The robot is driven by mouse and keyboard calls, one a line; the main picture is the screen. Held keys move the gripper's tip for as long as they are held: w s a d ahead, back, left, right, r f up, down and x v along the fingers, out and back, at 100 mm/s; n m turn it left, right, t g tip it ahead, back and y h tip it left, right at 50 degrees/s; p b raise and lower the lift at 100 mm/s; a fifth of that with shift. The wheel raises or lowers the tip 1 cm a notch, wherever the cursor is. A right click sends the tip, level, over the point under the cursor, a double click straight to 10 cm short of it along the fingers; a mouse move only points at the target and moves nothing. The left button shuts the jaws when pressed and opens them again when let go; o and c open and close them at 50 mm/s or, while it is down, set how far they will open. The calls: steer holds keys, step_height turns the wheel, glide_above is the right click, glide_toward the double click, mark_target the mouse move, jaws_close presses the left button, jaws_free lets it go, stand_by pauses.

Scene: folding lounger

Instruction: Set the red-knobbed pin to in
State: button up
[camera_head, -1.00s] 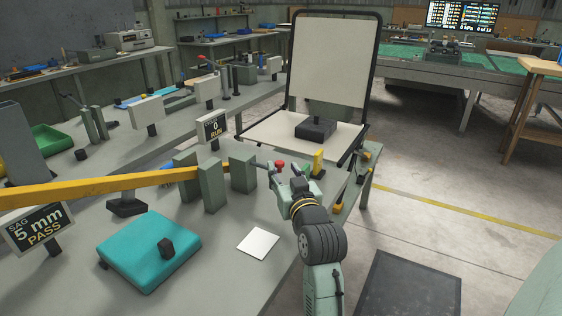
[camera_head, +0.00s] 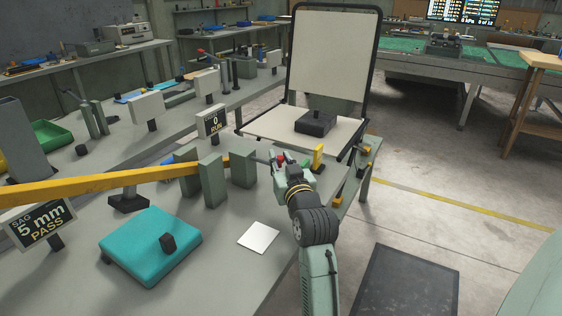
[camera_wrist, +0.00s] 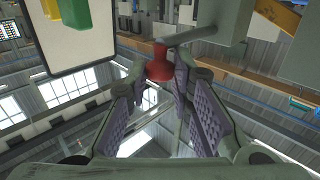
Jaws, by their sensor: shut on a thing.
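The red knob (camera_head: 281,158) of the pin is at the right end of the bench fixture, partly hidden by my gripper in the head view. In the wrist view the red knob (camera_wrist: 158,66) sits between my fingertips, with a grey-green rod (camera_wrist: 196,36) running from it to the upper right. My gripper (camera_wrist: 160,80) is shut on the knob; its pads are close on either side of it. The lounger (camera_head: 268,128), with a cream seat and raised back, stands just behind. How deep the pin sits is hidden.
Green-grey posts (camera_head: 211,181) stand left of the knob, with a long yellow bar (camera_head: 100,191) reaching left. A yellow upright block (camera_head: 318,158) is close to the right. A teal pad (camera_head: 150,247) and white card (camera_head: 258,237) lie in front. A black block (camera_head: 315,122) rests on the seat.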

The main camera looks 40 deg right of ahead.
steer(key=shift+f, duration=0.2)
jaws_close()
steer(key=shift+w+a, duration=0.35)
steer(key=shift+w, duration=0.5)
steer(key=shift+w+a, duration=0.35)
steer(key=shift+w, duration=0.45)
steer(key=shift+w+a, duration=0.35)
steer(key=shift+w, duration=0.5)
steer(key=o, duration=0.7)
jaws_free()
steer(key=shift+w+f, duration=0.15)
steer(key=v, duration=1.2)
